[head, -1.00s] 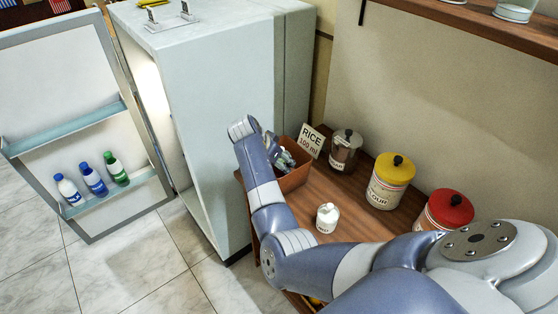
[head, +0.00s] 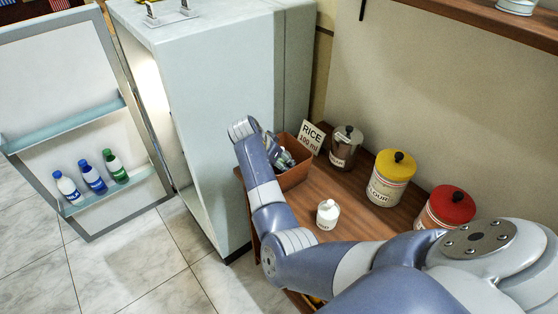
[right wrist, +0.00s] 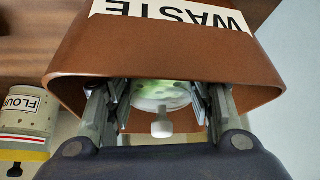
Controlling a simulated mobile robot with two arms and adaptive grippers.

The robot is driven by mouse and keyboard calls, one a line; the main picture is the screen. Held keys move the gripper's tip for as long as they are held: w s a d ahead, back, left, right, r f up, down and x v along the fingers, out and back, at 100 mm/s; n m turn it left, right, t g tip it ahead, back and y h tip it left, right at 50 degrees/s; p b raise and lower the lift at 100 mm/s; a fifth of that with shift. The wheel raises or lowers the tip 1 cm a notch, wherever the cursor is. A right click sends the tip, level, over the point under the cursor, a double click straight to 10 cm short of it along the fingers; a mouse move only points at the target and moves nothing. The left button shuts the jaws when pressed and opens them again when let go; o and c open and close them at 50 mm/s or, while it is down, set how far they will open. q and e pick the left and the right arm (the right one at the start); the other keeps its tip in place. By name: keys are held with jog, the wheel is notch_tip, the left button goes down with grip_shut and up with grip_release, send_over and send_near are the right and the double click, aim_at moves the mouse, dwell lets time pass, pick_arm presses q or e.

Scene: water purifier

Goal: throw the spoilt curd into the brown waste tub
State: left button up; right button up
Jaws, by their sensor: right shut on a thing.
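The brown waste tub (head: 294,180) stands on the wooden counter beside the fridge. In the right wrist view the tub (right wrist: 165,58) fills the upper middle, its WASTE label upside down. My right gripper (head: 284,157) is at the tub, partly hidden by my arm in the head view. In the right wrist view my right gripper (right wrist: 160,108) has its fingers at the tub's mouth, shut on the spoilt curd (right wrist: 160,90), a pale round thing with green spots and a white knob in front. The tub's bottom is hidden. My left gripper is out of view.
A small white jar (head: 327,214) stands on the counter, near my right forearm. A metal canister (head: 345,148), a yellow-lidded flour jar (head: 391,180) and a red-lidded jar (head: 448,206) line the wall. The fridge (head: 205,110) is open at left, with bottles (head: 92,178) in its door.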

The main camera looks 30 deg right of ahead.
jog(key=shift+f+b, duration=0.35)
jog(key=shift+f, duration=0.2)
dwell(0.4)
jog(key=o, duration=1.2)
jog(key=shift+o, duration=0.2)
jog(key=shift+a, duration=0.1)
